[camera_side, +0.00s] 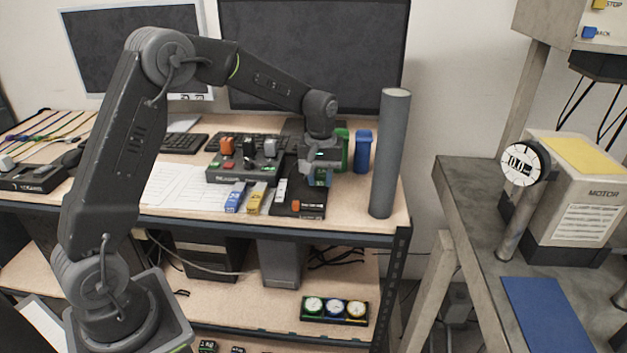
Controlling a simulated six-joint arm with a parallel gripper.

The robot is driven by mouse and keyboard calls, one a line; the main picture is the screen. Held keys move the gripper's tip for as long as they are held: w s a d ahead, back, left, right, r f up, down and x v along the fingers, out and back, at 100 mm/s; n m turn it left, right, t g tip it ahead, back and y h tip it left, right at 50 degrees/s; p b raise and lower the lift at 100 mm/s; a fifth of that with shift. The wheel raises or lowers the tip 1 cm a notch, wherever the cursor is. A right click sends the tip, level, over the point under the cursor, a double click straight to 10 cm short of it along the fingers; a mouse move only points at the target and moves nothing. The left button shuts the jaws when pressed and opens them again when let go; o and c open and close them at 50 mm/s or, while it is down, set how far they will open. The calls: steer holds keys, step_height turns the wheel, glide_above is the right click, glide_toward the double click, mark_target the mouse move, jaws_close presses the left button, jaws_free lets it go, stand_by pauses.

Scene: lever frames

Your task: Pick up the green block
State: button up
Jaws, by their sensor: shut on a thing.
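My gripper (320,178) points down over the right part of the desk, above a dark box with an orange part. It is shut on a small bluish-green block (321,177), mostly hidden by the fingers. I cannot tell whether the block touches what is below it. A taller green container (343,150) stands just behind and to the right of my gripper.
A blue container (363,152) and a tall grey cylinder (390,155) stand to the right. A lever box (240,178), a blue block (235,197) and a yellow block (256,198) lie left. Monitors (310,60) stand behind.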

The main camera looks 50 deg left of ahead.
step_height(320, 180, up, 12)
stand_by(0.4)
steer(key=shift+w+a+f, duration=0.1)
steer(key=shift+a+f, duration=0.05)
steer(key=shift+s+d, duration=0.85)
steer(key=shift+r, duration=2.05)
